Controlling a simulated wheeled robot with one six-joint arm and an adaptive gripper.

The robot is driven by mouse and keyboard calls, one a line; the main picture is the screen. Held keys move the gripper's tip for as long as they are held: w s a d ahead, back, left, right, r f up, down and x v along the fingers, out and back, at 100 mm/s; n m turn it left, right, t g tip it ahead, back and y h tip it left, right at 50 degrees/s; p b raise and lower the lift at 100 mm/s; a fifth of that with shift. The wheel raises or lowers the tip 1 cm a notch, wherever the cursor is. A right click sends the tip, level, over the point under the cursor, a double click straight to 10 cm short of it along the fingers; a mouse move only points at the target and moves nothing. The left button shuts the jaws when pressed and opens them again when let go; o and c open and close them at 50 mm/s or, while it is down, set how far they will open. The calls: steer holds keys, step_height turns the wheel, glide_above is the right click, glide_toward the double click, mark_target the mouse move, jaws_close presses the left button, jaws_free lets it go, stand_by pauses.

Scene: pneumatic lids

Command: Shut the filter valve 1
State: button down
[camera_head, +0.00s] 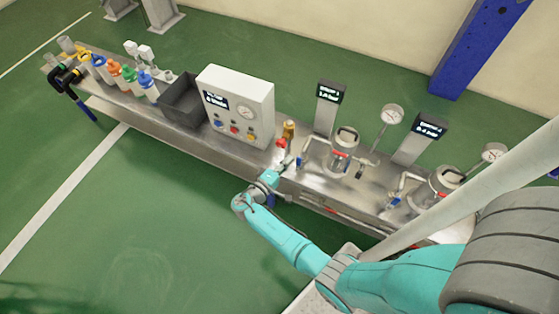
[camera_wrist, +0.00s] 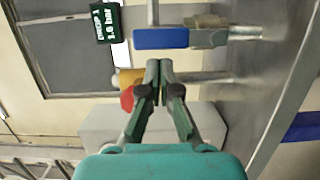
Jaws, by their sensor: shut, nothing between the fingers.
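My gripper (camera_head: 286,164) is shut and empty at the front of the bench, just left of the first vessel (camera_head: 343,150). In the wrist view my gripper (camera_wrist: 159,68) has its fingertips together just below a valve's blue lever (camera_wrist: 161,38) in the picture; I cannot tell whether they touch. The lever lies sideways, in line with the metal valve body (camera_wrist: 208,36) at its right. A small blue lever (camera_head: 299,162) shows by my gripper in the head view. A brass fitting (camera_wrist: 130,77) with a red part (camera_wrist: 127,98) is left of the fingers. No label names the filter valve.
A white control box (camera_head: 238,103) with gauge and knobs stands left of my gripper. A brass fitting (camera_head: 289,130) stands close behind it. A second vessel (camera_head: 436,186) and a blue valve lever (camera_head: 395,201) are to the right. Displays stand behind. Green floor in front is clear.

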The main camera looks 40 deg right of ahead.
steer(key=shift+s+d, duration=0.15)
steer(key=shift+s, duration=0.1)
steer(key=shift+s+r+m, duration=0.15)
steer(key=shift+s+m, duration=0.15)
steer(key=shift+m, duration=0.3)
steer(key=m, duration=0.1)
steer(key=s+m+y, duration=0.1)
steer(key=shift+s+d+r+m, duration=0.2)
steer(key=shift+s+d+m, duration=0.1)
steer(key=shift+d+m, duration=0.1)
steer(key=s+f+m+t+y, duration=0.1)
steer(key=s+m, duration=0.1)
steer(key=m, duration=0.1)
steer(key=s+d+f+m+t, duration=0.1)
steer(key=s+m, duration=0.1)
steer(key=m, duration=0.2)
steer(key=s+d+f+m+t+y, duration=0.1)
steer(key=m, duration=0.2)
steer(key=shift+s+f+y, duration=0.1)
steer(key=shift+s+y, duration=0.2)
steer(key=shift+s, duration=0.1)
steer(key=shift+s+f, duration=0.15)
steer(key=shift+f, duration=0.05)
stand_by(0.6)
steer(key=shift+r, duration=0.1)
